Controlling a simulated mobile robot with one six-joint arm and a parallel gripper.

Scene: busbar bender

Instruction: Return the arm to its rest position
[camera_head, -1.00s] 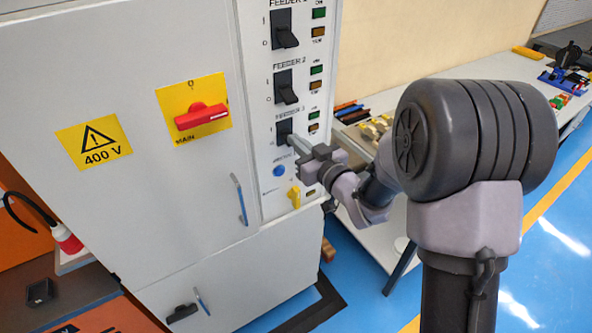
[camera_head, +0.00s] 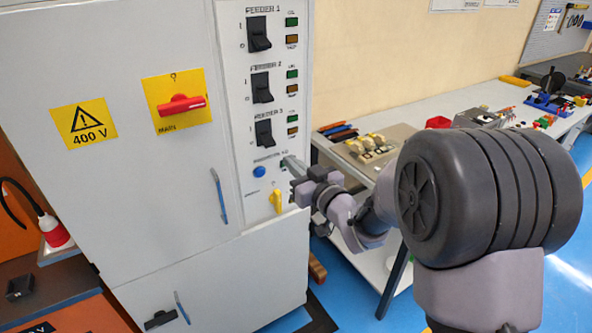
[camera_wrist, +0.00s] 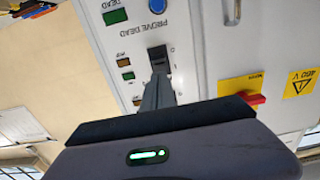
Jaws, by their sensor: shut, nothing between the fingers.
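My gripper (camera_head: 290,164) is shut and empty in front of the cabinet's feeder panel, a little below and right of the black FEEDER 3 switch (camera_head: 264,133). In the head view it looks clear of that switch. In the wrist view my closed fingers (camera_wrist: 158,92) point at a black switch (camera_wrist: 158,58), and the gap between them is hard to judge. My arm reaches in from the right, bent, with a large dark joint in the foreground.
A workbench (camera_head: 400,128) with parts stands behind my arm. Blue floor shows between them.

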